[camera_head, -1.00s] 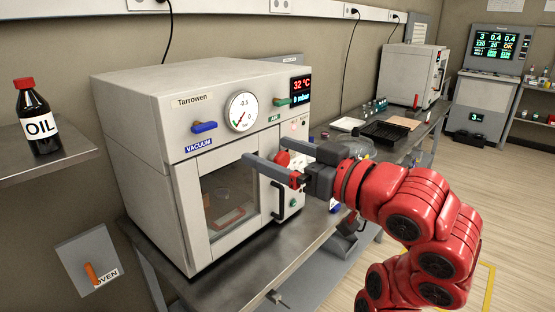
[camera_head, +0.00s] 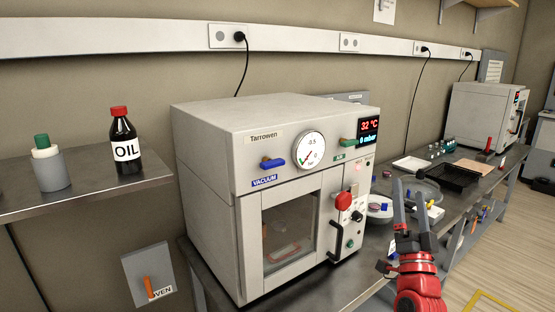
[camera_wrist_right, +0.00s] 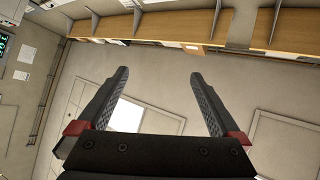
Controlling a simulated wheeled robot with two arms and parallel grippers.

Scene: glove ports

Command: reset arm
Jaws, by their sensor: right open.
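My right gripper (camera_head: 411,208) is open and empty, fingers pointing up, at the right of the oven in the head view. It is apart from the oven's door and handle. In the right wrist view its two fingers (camera_wrist_right: 163,95) are spread with nothing between them. The red arm below it is mine. The white vacuum oven (camera_head: 225,215) stands on the bench with its door shut. A red knob (camera_head: 343,201) and a black door handle (camera_head: 336,242) are on its right side. My left gripper does not show.
An oil bottle (camera_head: 124,145) and a grey holder with a green-capped item (camera_head: 52,170) stand on the left shelf. A black tray (camera_head: 455,177), a white tray (camera_head: 411,163) and small items lie on the bench behind my gripper. Open floor lies at the right.

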